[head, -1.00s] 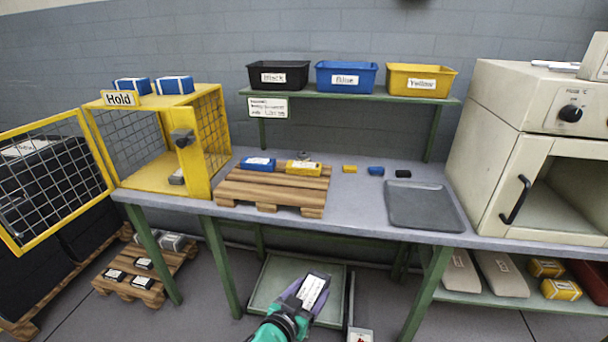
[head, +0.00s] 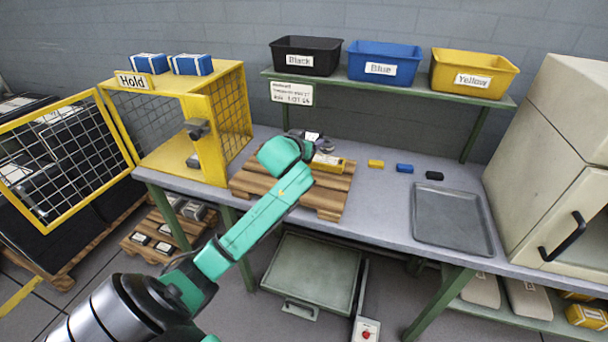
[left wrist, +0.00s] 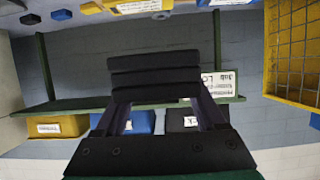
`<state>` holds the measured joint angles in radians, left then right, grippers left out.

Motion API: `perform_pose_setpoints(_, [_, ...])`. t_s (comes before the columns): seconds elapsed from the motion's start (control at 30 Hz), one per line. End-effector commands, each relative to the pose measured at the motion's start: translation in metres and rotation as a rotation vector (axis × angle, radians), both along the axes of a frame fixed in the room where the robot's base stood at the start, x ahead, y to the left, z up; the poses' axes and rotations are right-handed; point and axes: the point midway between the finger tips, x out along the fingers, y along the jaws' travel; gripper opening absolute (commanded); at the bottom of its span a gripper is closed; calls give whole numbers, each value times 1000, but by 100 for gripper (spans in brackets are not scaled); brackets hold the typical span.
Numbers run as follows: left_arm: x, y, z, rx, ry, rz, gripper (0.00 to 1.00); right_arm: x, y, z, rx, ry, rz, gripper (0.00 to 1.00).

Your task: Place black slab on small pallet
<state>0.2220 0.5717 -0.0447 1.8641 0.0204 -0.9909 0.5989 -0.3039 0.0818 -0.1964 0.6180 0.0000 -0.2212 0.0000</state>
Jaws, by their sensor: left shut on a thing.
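The small wooden pallet (head: 330,200) lies on the table beside the yellow cage. My left gripper (head: 304,138) is over the back of the pallet and is shut on the black slab (head: 313,135), whose white label partly shows. A yellow slab (head: 328,163) lies on the pallet just right of my gripper. The arm hides the pallet's left part in the head view; a blue slab edge (left wrist: 228,2) shows in the left wrist view. My right gripper is not in view.
A shelf (head: 390,90) with black, blue and yellow bins stands behind the pallet. The cage (head: 215,140) stands left with its door open. Small coloured blocks (head: 404,168) and a grey tray (head: 452,220) lie right. A machine stands at far right.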

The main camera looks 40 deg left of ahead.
Motion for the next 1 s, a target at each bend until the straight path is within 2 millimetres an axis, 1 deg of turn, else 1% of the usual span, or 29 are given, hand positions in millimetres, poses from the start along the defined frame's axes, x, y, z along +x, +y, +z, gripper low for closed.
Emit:
perform_pose_setpoints(0.03, [0, 0, -18, -1, 4, 1, 0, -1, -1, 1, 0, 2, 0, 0])
perform_pose_setpoints(0.2, [0, 0, -73, -1, 2, 1, 0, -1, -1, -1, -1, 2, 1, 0])
perform_pose_setpoints(0.3, [0, 0, -91, 0, -2, 0, 0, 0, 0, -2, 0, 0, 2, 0])
perform_pose_setpoints(0.37, [0, 0, -100, 0, -3, 0, 0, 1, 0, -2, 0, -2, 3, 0])
perform_pose_setpoints(0.5, [0, -1, -129, -2, -2, 0, 0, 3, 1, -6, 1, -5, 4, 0])
perform_pose_setpoints(0.6, [0, -1, -140, 0, -3, -2, 0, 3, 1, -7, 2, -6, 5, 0])
perform_pose_setpoints(0.77, [0, -1, -140, 1, -4, -2, 0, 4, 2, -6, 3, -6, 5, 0])
perform_pose_setpoints(0.8, [0, -1, -141, 0, -1, -1, 80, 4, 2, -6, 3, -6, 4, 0])
perform_pose_setpoints(0.83, [0, -1, -141, 0, -1, -1, 91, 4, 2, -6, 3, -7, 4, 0])
perform_pose_setpoints(0.87, [0, -1, -141, 0, -1, -1, 100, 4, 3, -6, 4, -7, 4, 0])
perform_pose_setpoints(1.0, [0, -1, -140, 0, -2, -1, 100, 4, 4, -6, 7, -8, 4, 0])
